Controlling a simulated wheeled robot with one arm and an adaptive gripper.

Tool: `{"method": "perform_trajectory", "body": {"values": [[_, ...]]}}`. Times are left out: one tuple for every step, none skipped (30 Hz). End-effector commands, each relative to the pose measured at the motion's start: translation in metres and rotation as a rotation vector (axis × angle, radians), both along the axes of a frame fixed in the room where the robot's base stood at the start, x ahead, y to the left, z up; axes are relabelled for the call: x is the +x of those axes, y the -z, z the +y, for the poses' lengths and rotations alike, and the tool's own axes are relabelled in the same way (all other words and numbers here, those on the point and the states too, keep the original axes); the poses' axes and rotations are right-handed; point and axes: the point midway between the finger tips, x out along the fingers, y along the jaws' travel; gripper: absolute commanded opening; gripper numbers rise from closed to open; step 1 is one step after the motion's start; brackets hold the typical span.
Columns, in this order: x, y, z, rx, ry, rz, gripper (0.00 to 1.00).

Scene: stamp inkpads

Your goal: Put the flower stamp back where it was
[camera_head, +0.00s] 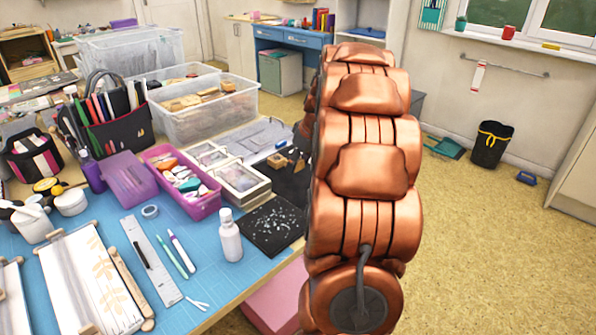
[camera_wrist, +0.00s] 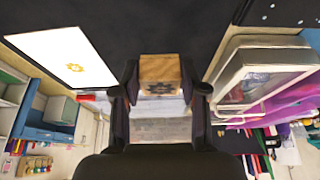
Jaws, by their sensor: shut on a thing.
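My gripper (camera_wrist: 161,92) is shut on a small wooden block stamp (camera_wrist: 160,70), which sits between its two dark fingers in the wrist view. A dark flower-like mark shows on the block's near face. A white sheet (camera_wrist: 50,52) with a yellow flower print (camera_wrist: 76,68) shows at the left of the wrist view. In the head view, small wooden pieces (camera_head: 278,160) stand on a black mat (camera_head: 291,183) at the table's right end. My copper arm hides my gripper there. I cannot tell whether the held stamp touches anything.
A glass-lidded box (camera_head: 243,181) stands beside the mat and shows at the right of the wrist view (camera_wrist: 262,70). A white bottle (camera_head: 230,236) stands near a black speckled sheet (camera_head: 270,226). The table is crowded to the left, with a pink bin (camera_head: 192,196). Open floor lies right.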

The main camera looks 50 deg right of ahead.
Motion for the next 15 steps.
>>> {"method": "perform_trajectory", "body": {"values": [[0.002, 0.000, -0.001, 0.000, 0.000, 0.000, 0.18], [0.003, 0.001, -0.002, 0.000, 0.000, 0.000, 0.18], [0.005, 0.001, -0.003, 0.000, -0.001, 0.001, 0.18], [0.005, 0.004, -0.002, 0.001, 0.000, 0.001, 0.18], [0.004, 0.008, -0.002, 0.001, 0.001, 0.001, 0.18], [0.004, 0.012, -0.002, 0.002, 0.001, 0.001, 0.18], [0.004, 0.015, -0.002, 0.002, 0.001, 0.001, 0.18], [0.004, 0.019, -0.002, 0.001, 0.001, 0.001, 0.18], [0.004, 0.024, -0.002, 0.001, 0.000, 0.002, 0.18], [0.004, 0.027, -0.002, 0.001, 0.000, 0.002, 0.18], [0.004, 0.030, -0.002, 0.001, 0.001, 0.001, 0.18], [0.004, 0.033, -0.002, 0.000, 0.001, 0.000, 0.18], [0.004, 0.034, -0.002, -0.001, 0.001, 0.000, 0.18], [0.004, 0.035, -0.002, -0.002, 0.001, -0.001, 0.18], [0.004, 0.035, -0.003, -0.002, 0.000, -0.001, 0.18]]}}
